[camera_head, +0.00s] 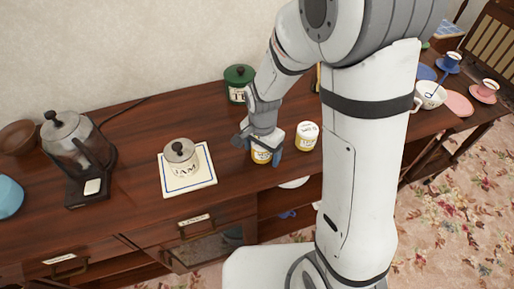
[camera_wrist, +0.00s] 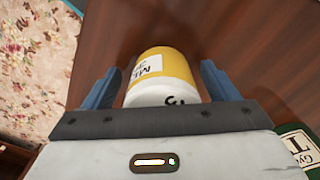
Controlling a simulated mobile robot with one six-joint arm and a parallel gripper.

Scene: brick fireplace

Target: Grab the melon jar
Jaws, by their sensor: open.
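A yellow jar with a white end and a white label stands on the wooden sideboard, between the fingers of my gripper (camera_head: 263,155). In the wrist view this jar (camera_wrist: 163,72) fills the space between the two blue fingers of my gripper (camera_wrist: 160,82). Its label seems to start with M, but the rest is cut off, so I cannot fully read it. The fingers are open, one on each side, with a small gap showing at each. A second jar (camera_head: 307,136) with a white lid and a yellow label stands just to the right; its label is too small to read.
A dark green tin (camera_head: 238,78) stands behind. A glass coffee maker (camera_head: 75,140) is farther left. Cups and saucers (camera_head: 450,62) are at the right. The sideboard's front edge is close.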

